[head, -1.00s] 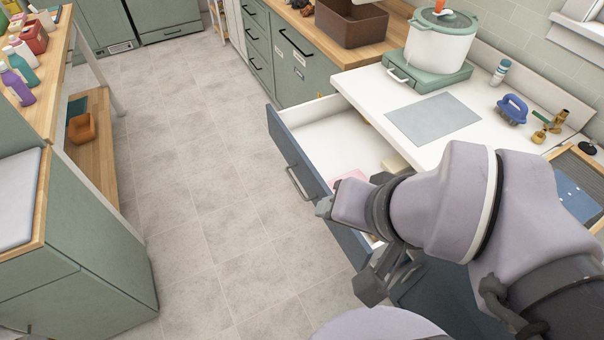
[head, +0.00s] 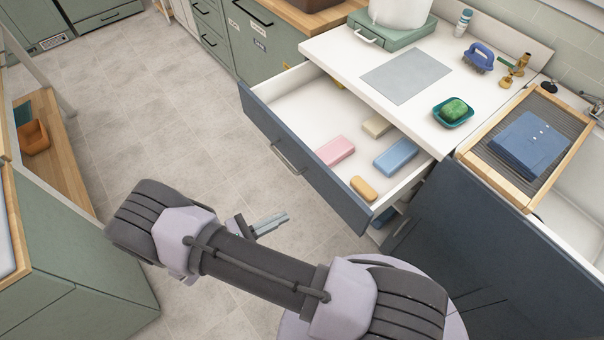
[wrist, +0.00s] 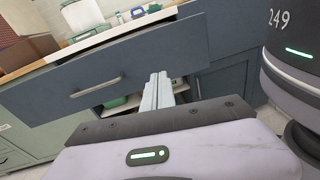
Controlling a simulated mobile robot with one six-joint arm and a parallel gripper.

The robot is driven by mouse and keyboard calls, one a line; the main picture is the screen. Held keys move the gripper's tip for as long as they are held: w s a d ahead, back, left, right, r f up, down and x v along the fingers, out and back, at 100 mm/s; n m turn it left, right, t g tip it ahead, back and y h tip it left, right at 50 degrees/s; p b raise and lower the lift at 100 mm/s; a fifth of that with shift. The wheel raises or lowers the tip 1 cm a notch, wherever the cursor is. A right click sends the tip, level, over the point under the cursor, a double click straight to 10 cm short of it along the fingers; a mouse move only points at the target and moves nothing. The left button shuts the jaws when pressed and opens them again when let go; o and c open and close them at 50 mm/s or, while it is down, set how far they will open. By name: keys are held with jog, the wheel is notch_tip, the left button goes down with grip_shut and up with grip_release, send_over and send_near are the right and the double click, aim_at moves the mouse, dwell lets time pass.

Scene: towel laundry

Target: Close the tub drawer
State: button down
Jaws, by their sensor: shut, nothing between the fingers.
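The drawer with the dark blue front (head: 335,195) stands pulled out from under the white counter. Inside it lie a pink bar (head: 335,151), a beige bar (head: 377,125), a blue bar (head: 396,157) and an orange bar (head: 363,188). Its bar handle (head: 288,158) is on the front; it also shows in the wrist view (wrist: 97,87). My gripper (head: 284,217) is shut and empty, in front of the drawer and apart from the handle. In the wrist view its fingers (wrist: 159,78) point toward the drawer front, right of the handle.
On the counter (head: 335,48) are a grey mat (head: 407,76), a blue brush (head: 478,57) and green soap in a dish (head: 453,112). A wood-framed rack (head: 485,170) holds a folded blue cloth (head: 530,145). The tiled floor (head: 170,110) before the drawer is clear; a green cabinet (head: 75,255) stands left.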

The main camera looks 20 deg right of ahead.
aim_at(327, 191)
jog(key=w+d+f, duration=0.1)
jog(key=d, duration=0.3)
jog(key=w+d+f+n+t+b, duration=0.1)
jog(key=d, duration=0.3)
jog(key=w+d+f+n+t+b, duration=0.1)
jog(key=w+d, duration=0.1)
jog(key=d, duration=0.3)
jog(key=shift+d+h, duration=0.1)
jog(key=shift+h, duration=0.2)
jog(key=shift+r, duration=0.1)
jog(key=shift+d, duration=0.15)
